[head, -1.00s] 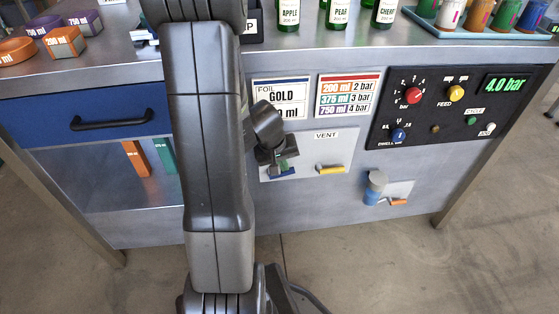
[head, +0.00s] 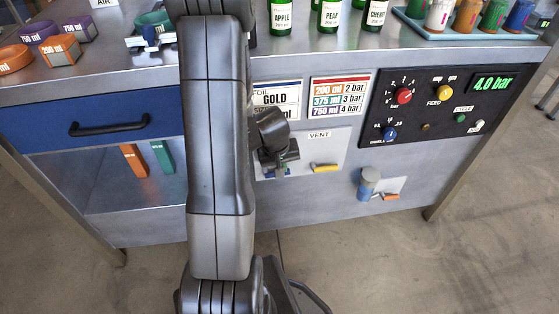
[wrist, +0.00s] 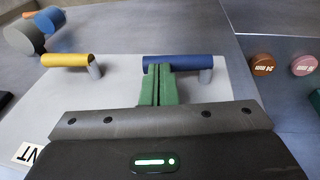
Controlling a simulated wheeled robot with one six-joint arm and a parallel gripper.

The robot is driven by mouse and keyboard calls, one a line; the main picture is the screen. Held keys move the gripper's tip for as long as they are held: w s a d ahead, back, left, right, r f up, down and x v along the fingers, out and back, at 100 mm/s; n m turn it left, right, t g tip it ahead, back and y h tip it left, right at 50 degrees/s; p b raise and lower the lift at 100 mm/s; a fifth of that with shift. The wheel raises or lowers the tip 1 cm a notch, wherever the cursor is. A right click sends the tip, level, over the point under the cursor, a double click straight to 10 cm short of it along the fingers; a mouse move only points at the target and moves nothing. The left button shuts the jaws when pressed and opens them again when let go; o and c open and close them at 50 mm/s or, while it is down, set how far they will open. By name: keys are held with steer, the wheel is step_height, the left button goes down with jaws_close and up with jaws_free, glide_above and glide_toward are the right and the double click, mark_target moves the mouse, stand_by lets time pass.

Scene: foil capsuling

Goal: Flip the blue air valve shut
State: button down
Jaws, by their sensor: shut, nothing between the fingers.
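The blue air valve handle (wrist: 192,62) lies crosswise on a pale plate (wrist: 115,92) in the wrist view. Its grey post is under its right end. My gripper (wrist: 159,70) is shut and empty, with its green fingers side by side over the handle's left part. They overlap the handle in the picture; I cannot tell whether they touch it. In the head view my gripper (head: 275,166) is at the left part of the VENT plate, and only a bit of the blue handle (head: 284,172) shows beneath it.
A yellow valve handle (wrist: 66,60) lies beside the blue one, with clear plate between them. A blue-grey cylinder with an orange handle (head: 391,197) is lower right on the bench front. The control panel (head: 436,106) reads 4.0 bar. A drawer handle (head: 110,125) projects at left.

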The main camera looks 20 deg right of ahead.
steer(key=shift+d+f, duration=0.1)
steer(key=shift+f, duration=0.25)
steer(key=shift+r, duration=0.15)
steer(key=shift+r+p, duration=0.85)
steer(key=shift+r, duration=0.2)
steer(key=d+p+v, duration=0.1)
steer(key=p+v, duration=0.1)
steer(key=v, duration=0.4)
steer(key=d+p+v, duration=0.1)
steer(key=p+v, duration=0.2)
steer(key=v, duration=0.3)
steer(key=shift+s+r+p, duration=0.35)
steer(key=shift+s+r, duration=0.1)
steer(key=shift+r, duration=0.15)
steer(key=b+x, duration=0.2)
steer(key=x, duration=0.2)
steer(key=a+b+x, duration=0.1)
steer(key=b+x, duration=0.1)
steer(key=x, duration=0.3)
steer(key=a+b+x, duration=0.1)
steer(key=b+x, duration=0.2)
steer(key=x, duration=0.2)
steer(key=shift+w+a+f, duration=0.15)
steer(key=shift+w+f, duration=0.1)
steer(key=shift+f, duration=0.25)
steer(key=shift+r, duration=0.15)
